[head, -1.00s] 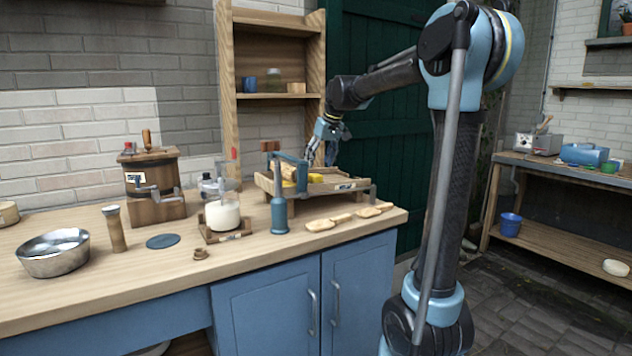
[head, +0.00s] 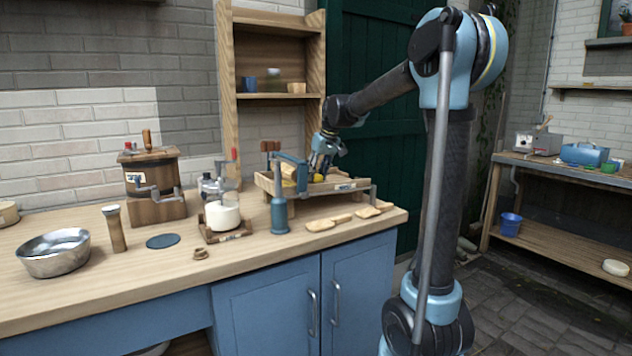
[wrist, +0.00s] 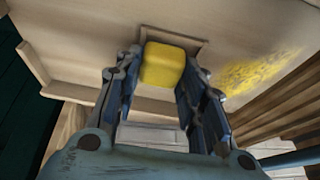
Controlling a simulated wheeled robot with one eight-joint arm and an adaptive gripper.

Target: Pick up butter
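The butter is a yellow block (wrist: 162,66) on a pale wooden surface in the wrist view, lying between the far ends of my fingers. My gripper (wrist: 160,72) is open, with one blue finger on each side of the block. I cannot tell whether the fingers touch it. In the head view, my gripper (head: 321,168) points down into the wooden trough (head: 345,184) on the counter. A small patch of yellow butter (head: 318,178) shows there, mostly hidden by the fingers.
A yellow smear (wrist: 262,72) lies right of the block. A blue hand-press-like tool (head: 279,208) stands before the trough's left end. Wooden paddles (head: 330,222) lie in front. A glass jar of white liquid (head: 222,215) and wooden churn (head: 153,185) stand left.

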